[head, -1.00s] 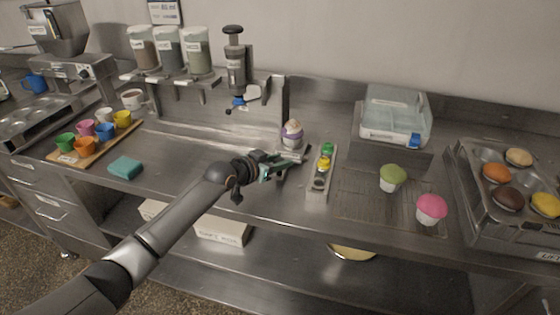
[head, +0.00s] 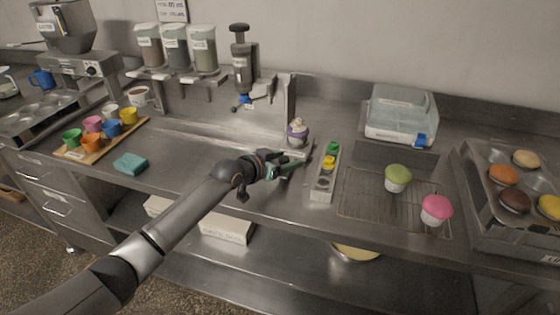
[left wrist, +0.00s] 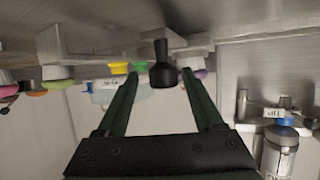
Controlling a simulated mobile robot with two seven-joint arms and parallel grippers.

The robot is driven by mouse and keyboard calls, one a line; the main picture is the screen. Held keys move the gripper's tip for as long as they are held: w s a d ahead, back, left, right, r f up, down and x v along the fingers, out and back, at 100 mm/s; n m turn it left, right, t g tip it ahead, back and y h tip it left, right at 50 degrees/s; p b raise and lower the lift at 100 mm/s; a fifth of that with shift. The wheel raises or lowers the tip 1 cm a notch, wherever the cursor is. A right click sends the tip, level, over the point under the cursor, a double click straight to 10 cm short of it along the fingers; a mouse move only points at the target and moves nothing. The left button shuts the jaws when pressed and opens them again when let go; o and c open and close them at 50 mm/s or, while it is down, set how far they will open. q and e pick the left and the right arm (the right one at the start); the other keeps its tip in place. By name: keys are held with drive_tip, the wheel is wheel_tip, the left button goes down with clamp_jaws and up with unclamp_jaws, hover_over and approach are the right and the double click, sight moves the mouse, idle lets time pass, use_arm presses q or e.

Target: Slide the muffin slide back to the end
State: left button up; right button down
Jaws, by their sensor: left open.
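The muffin slide (head: 294,150) is a metal carriage at the right end of a long rail on the counter. A muffin in a purple cup (head: 297,136) stands on it. My left gripper (head: 293,165) is open just in front of the carriage, low over the counter, and partly covers it. In the left wrist view, which looks upside down, a black knob (left wrist: 162,67) on a metal bar sits between the spread green fingers (left wrist: 162,97). I cannot tell whether a finger touches it. The purple cup (left wrist: 190,62) shows behind it. My right gripper is not in view.
A wire rack (head: 365,207) holds green and pink muffins. A plunger dispenser (head: 240,75) stands behind the rail. A teal sponge (head: 130,163) lies at left. The counter front is clear.

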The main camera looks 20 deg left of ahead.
use_arm(q)
drive_tip(key=v, duration=1.2)
drive_tip(key=shift+r, duration=0.2)
drive_tip(key=shift+s, duration=0.2)
drive_tip(key=s+d+f+g+y, duration=0.2)
drive_tip(key=s+d+f+g, duration=0.2)
drive_tip(key=s+f, duration=0.8)
drive_tip(key=s+a+f+n+g+y, duration=0.2)
drive_tip(key=s+f+g, duration=0.1)
drive_tip(key=s, duration=0.8)
drive_tip(key=s+a+f+n+g+y, duration=0.1)
drive_tip(key=s+a+f+g+y, duration=0.1)
drive_tip(key=s, duration=0.9)
drive_tip(key=w+d+f+t+h, duration=0.2)
drive_tip(key=w+d+f+t, duration=0.2)
drive_tip(key=f, duration=0.7)
drive_tip(key=shift+w+t+h, duration=0.3)
drive_tip(key=shift+w+t, duration=0.3)
drive_tip(key=shift+t, duration=0.3)
